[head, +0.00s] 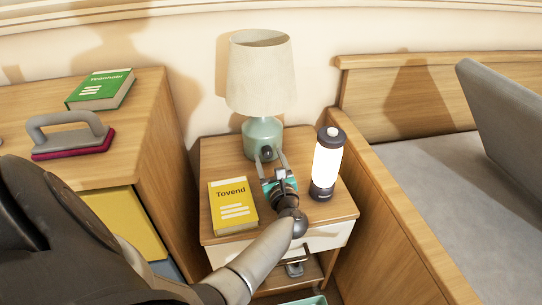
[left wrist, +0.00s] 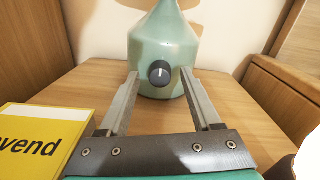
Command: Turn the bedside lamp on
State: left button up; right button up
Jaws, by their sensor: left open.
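The bedside lamp (head: 262,85) has a cream shade and a pale green base, and stands at the back of the nightstand. Its shade looks unlit. A dark round knob (head: 266,152) with a white mark sits on the front of the base. In the left wrist view the knob (left wrist: 159,72) faces me, and its mark points about upward. My left gripper (head: 270,158) is open and empty in front of the base. In the left wrist view its fingers (left wrist: 160,76) appear on either side of the knob; I cannot tell if they touch it.
A yellow book (head: 232,207) lies left of my left gripper on the nightstand (head: 216,152). A lit cylindrical lantern (head: 327,165) stands close on the right. A dresser (head: 150,120) is on the left and a bed (head: 430,165) on the right.

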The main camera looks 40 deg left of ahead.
pick_arm(q)
grip_shut()
dwell(0.5)
